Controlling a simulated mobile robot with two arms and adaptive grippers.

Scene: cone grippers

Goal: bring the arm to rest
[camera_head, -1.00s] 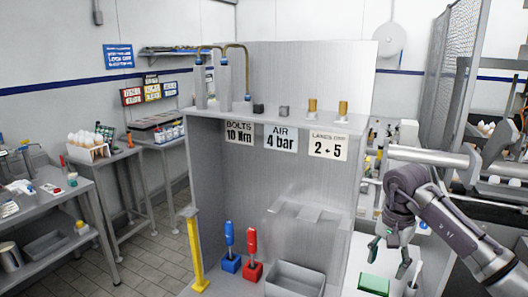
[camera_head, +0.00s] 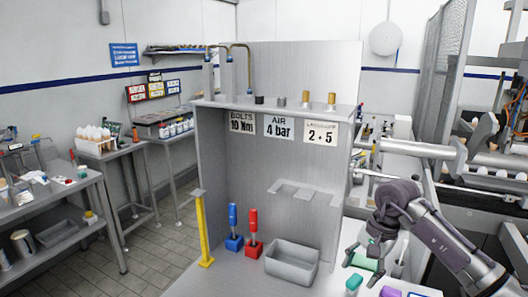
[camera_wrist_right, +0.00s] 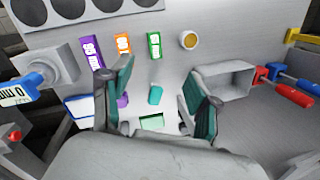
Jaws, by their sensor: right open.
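My right arm comes in from the right in the head view, and its dark grey gripper (camera_head: 361,272) hangs with its fingers pointing down over the light bench. The gripper is open, with nothing between its fingers. In the right wrist view its two teal-padded fingers (camera_wrist_right: 156,78) are spread apart. A teal piece (camera_head: 353,283) and a purple piece (camera_head: 390,292) lie near the gripper. My left gripper is not in view.
A grey open bin (camera_head: 292,262) stands left of the gripper, beside red (camera_head: 253,235) and blue (camera_head: 233,228) handled tools in holders. A yellow post (camera_head: 204,230) stands further left. A grey panel with signs rises behind. Machinery (camera_head: 490,170) stands to the right.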

